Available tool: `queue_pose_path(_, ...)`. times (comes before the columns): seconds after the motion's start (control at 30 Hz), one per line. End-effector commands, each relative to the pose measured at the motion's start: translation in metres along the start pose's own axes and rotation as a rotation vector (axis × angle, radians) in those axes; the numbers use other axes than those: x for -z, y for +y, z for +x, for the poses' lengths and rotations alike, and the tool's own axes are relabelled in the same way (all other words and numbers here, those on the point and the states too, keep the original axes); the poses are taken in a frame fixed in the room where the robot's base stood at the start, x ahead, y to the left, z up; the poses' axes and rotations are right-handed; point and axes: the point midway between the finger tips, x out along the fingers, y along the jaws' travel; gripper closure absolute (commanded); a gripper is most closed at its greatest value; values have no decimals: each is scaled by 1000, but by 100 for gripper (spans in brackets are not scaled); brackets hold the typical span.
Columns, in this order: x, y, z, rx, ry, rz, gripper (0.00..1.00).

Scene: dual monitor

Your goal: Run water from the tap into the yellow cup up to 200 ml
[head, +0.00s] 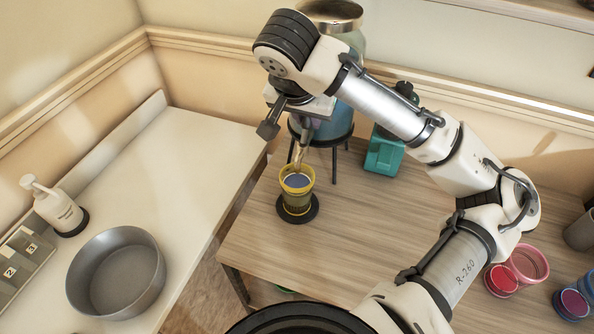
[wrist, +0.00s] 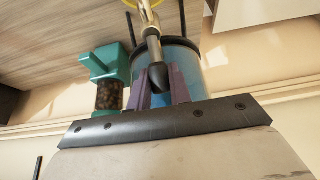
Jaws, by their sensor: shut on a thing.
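The yellow cup (head: 296,188) stands upright on a black round coaster (head: 297,211) on the wooden table, with bluish water visible inside. Part of its yellow rim shows at the top of the wrist view (wrist: 147,4). The blue dispenser (head: 338,122) stands behind the cup on a black stand, partly hidden by my arm. Its metal tap (wrist: 149,25) points over the cup. My gripper (wrist: 163,90) is shut on the tap's dark handle (wrist: 158,76), between its purple fingers. I cannot tell whether water is running or read the level.
A teal grinder-like device (head: 384,152) stands right of the dispenser. Pink and blue tubs (head: 528,264) sit at the table's right. A white counter (head: 170,160) at left holds a grey bowl (head: 116,272) and a pump bottle (head: 57,208). The table's front middle is clear.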

Motion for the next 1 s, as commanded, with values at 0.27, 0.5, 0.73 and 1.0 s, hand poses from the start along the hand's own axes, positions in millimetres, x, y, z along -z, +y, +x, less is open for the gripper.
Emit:
queue_pose_path(0.27,2,0,0,-1,-22,2,91)
queue_pose_path(0.5,2,0,2,-1,-43,1,91)
queue_pose_path(0.73,3,0,2,-1,-66,2,91)
queue_pose_path(1.0,4,0,3,0,-86,3,91)
